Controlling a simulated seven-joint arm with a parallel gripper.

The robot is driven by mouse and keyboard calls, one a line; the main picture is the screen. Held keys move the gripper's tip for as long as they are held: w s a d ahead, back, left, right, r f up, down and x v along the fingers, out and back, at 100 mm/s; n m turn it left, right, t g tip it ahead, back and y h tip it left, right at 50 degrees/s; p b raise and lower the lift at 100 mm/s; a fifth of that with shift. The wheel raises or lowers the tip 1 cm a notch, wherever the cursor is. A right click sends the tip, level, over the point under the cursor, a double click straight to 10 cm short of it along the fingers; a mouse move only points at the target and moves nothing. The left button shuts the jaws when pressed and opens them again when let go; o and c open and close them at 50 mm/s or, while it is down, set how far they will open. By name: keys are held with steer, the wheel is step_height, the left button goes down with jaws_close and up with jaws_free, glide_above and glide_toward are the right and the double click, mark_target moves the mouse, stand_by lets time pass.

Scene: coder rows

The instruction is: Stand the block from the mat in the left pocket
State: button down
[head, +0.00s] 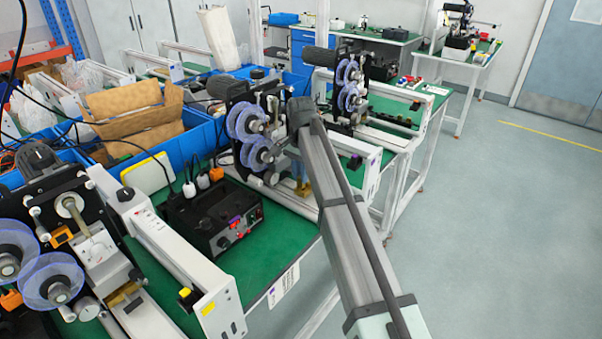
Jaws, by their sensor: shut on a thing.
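My arm rises from the bottom right to the middle of the picture, and its dark far end stands in front of a coder machine with bluish clear reels (247,122). My gripper's jaws are not visible; the arm and the machine parts hide that spot. I cannot make out the block, the mat or the left pocket. A brass-coloured piece shows low beside the arm, but I cannot tell what it belongs to.
A black control box (212,215) with plugs stands on the green bench top (262,262). Another coder (50,275) and a long white rail (165,245) stand at left. Blue bins (195,135) with cardboard (130,115) lie behind. Open floor (510,220) is at right.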

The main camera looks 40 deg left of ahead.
steer(key=shift+f, duration=1.2)
stand_by(0.5)
steer(key=c, duration=0.9)
jaws_free()
steer(key=shift+c, duration=0.2)
steer(key=shift+r, duration=0.1)
